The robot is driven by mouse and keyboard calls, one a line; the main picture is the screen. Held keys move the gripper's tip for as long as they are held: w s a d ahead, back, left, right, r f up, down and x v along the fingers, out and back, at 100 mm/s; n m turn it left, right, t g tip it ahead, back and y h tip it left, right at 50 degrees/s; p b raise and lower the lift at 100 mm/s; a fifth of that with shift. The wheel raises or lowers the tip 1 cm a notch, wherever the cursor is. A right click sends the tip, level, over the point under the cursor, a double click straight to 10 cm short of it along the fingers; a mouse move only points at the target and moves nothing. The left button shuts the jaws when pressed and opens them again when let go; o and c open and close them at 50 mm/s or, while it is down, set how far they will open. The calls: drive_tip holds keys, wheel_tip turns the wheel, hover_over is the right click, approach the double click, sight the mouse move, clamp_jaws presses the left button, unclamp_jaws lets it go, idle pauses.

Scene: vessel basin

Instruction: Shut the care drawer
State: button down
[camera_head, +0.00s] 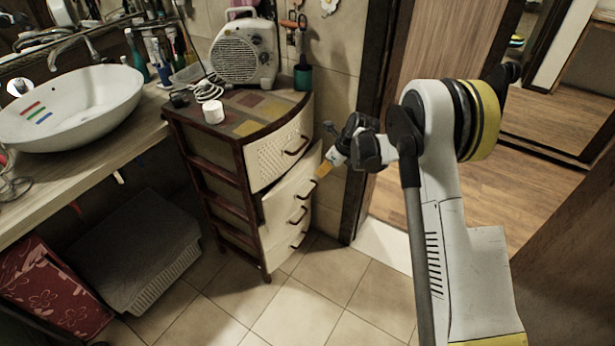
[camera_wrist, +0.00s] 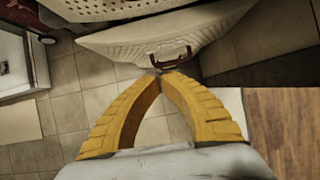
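A dark wood drawer cabinet (camera_head: 215,190) with cream fronts stands left of my arm in the head view. Its second drawer from the top (camera_head: 284,193) juts out past the fronts above and below. No label marks the care drawer. My gripper (camera_head: 323,171) is near the upper right edge of that drawer front. In the wrist view, the yellow fingers of my gripper (camera_wrist: 161,75) meet at the tips, with no object visible between them. The tips are just in front of the drawer's dark handle (camera_wrist: 172,60); I cannot tell whether they touch it.
A fan heater (camera_head: 243,51), a white jar (camera_head: 214,112) and a cable stand on the cabinet. A sink basin (camera_head: 70,105) on a counter is at left, with a grey hamper (camera_head: 130,250) below. A door frame (camera_head: 375,100) is close at right. Tiled floor (camera_head: 290,310) in front is clear.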

sight(284, 182)
drive_tip(key=s+a+f+m+t+y, duration=0.1)
drive_tip(key=s+f+t+y, duration=0.15)
drive_tip(key=s, duration=0.55)
drive_tip(key=shift+t, duration=0.35)
drive_tip(key=b+x, duration=0.1)
drive_tip(key=x, duration=0.3)
drive_tip(key=a+r+b+x, duration=0.1)
drive_tip(key=b+x, duration=0.1)
drive_tip(key=x, duration=0.2)
drive_tip(key=w+r+b+x, duration=0.1)
drive_tip(key=x, duration=0.2)
drive_tip(key=shift+w+a+f+b, duration=0.3)
drive_tip(key=shift+a, duration=0.05)
drive_tip(key=shift+w+a+r, duration=0.15)
drive_tip(key=shift+w+a, duration=0.3)
drive_tip(key=w+a, duration=0.1)
drive_tip(key=a, duration=0.1)
drive_tip(key=w+a, duration=0.2)
drive_tip(key=shift+w+a, duration=0.15)
drive_tip(key=shift+a, duration=0.1)
